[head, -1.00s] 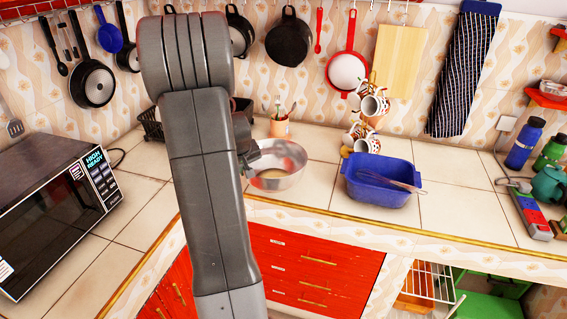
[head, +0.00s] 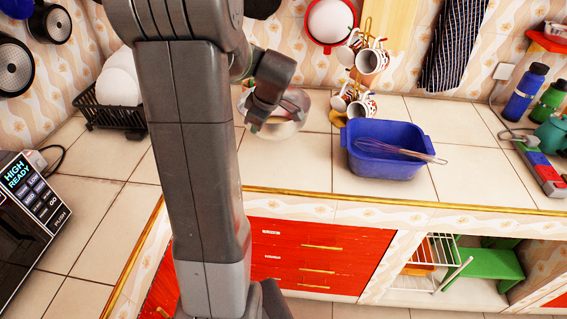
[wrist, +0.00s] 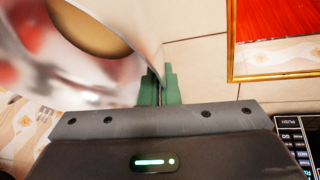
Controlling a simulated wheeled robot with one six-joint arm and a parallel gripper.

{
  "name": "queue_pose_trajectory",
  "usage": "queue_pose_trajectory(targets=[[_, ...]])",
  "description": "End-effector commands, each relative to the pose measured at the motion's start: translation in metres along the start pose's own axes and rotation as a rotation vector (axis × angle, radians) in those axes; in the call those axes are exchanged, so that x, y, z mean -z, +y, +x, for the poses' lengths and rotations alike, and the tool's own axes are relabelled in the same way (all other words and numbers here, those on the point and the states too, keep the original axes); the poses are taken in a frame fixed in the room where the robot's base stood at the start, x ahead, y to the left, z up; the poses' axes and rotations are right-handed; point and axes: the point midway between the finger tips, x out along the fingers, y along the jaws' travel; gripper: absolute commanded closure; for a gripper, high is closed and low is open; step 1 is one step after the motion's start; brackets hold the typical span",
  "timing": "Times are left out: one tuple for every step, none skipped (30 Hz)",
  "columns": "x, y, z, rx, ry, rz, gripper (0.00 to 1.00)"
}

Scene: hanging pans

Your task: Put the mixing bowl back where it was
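The mixing bowl (head: 290,127) is a shiny metal bowl with a tan patch on its inner bottom. In the head view it is behind my gripper (head: 266,112), left of the blue basin, and looks raised off the counter and tilted. In the wrist view the bowl (wrist: 115,75) fills the upper left, blurred. There the green fingers of my gripper (wrist: 160,86) are close together at its rim, with the bowl's edge between them. My arm hides part of the bowl in the head view.
A blue basin (head: 365,165) with a whisk (head: 400,150) stands right of the bowl, with a mug tree (head: 368,30) behind it. A dish rack (head: 115,117) stands at left, near the microwave (head: 25,220). The counter front between basin and arm is clear.

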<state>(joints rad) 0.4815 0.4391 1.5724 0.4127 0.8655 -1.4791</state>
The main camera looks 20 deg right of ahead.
Motion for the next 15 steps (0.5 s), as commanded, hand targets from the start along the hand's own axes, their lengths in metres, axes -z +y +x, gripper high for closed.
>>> queue_pose_trajectory(targets=[[-0.017,0.001,-0.002,0.014,0.011,-0.043,1.0],[-0.024,0.0,-0.006,0.028,0.018,-0.079,1.0],[-0.033,-0.001,-0.011,0.048,0.027,-0.127,1.0],[-0.039,-0.002,-0.015,0.063,0.034,-0.162,1.0],[-0.045,-0.003,-0.019,0.078,0.041,-0.198,1.0],[-0.052,-0.004,-0.024,0.096,0.05,-0.245,1.0],[-0.057,-0.005,-0.028,0.111,0.056,-0.277,1.0],[-0.061,-0.007,-0.032,0.124,0.062,-0.308,1.0],[-0.066,-0.008,-0.037,0.14,0.07,-0.347,1.0],[-0.069,-0.009,-0.04,0.151,0.074,-0.374,1.0],[-0.072,-0.01,-0.043,0.16,0.079,-0.396,1.0],[-0.074,-0.011,-0.046,0.171,0.083,-0.422,1.0],[-0.076,-0.012,-0.049,0.179,0.087,-0.438,1.0],[-0.077,-0.012,-0.05,0.184,0.089,-0.451,1.0],[-0.079,-0.013,-0.05,0.192,0.091,-0.463,1.0]])
